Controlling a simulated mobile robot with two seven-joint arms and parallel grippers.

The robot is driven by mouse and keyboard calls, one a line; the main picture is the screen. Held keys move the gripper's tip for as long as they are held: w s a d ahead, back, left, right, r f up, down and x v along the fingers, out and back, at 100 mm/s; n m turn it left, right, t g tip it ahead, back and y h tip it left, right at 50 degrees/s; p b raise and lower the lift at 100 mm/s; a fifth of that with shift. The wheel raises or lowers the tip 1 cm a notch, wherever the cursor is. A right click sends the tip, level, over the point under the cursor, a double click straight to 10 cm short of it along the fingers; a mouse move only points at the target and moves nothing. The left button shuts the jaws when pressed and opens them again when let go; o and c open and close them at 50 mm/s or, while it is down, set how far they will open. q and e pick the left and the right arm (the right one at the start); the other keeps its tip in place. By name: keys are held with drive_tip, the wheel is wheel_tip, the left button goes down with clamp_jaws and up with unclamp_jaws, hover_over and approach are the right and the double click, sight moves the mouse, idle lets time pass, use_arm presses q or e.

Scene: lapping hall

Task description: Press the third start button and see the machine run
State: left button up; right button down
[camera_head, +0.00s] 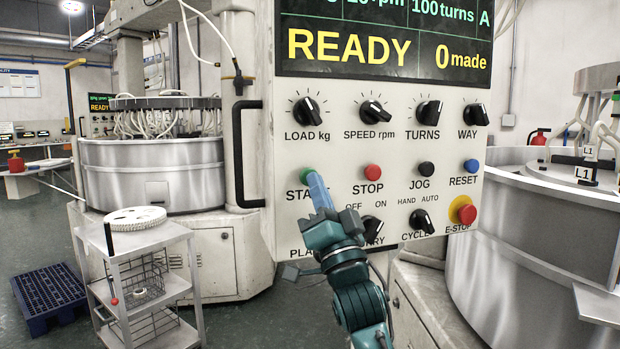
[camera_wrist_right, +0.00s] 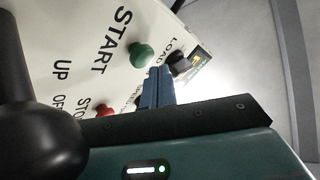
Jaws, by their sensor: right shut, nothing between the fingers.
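The control panel (camera_head: 330,150) faces me, with a display (camera_head: 385,45) reading READY and 0 made. The green START button (camera_head: 306,174) is at the left of its button row, and the fingers partly cover its label. In the right wrist view the green START button (camera_wrist_right: 142,55) stands just beyond the fingertips. My right gripper (camera_head: 317,182) is shut and empty, its blue fingers pointing at the button. Its fingers (camera_wrist_right: 158,82) also show in the wrist view. Whether they touch the button I cannot tell. My left gripper is out of view.
The red STOP button (camera_head: 372,172), black JOG (camera_head: 426,169), blue RESET (camera_head: 471,166) and red E-STOP (camera_head: 466,213) are on the same panel. A black handle (camera_head: 238,150) runs down the panel's left side. A trolley (camera_head: 150,240) and blue pallet (camera_head: 48,295) stand left.

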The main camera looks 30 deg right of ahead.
drive_tip(key=shift+w, duration=0.2)
drive_tip(key=shift+w+d, duration=0.1)
drive_tip(key=shift+w, duration=0.15)
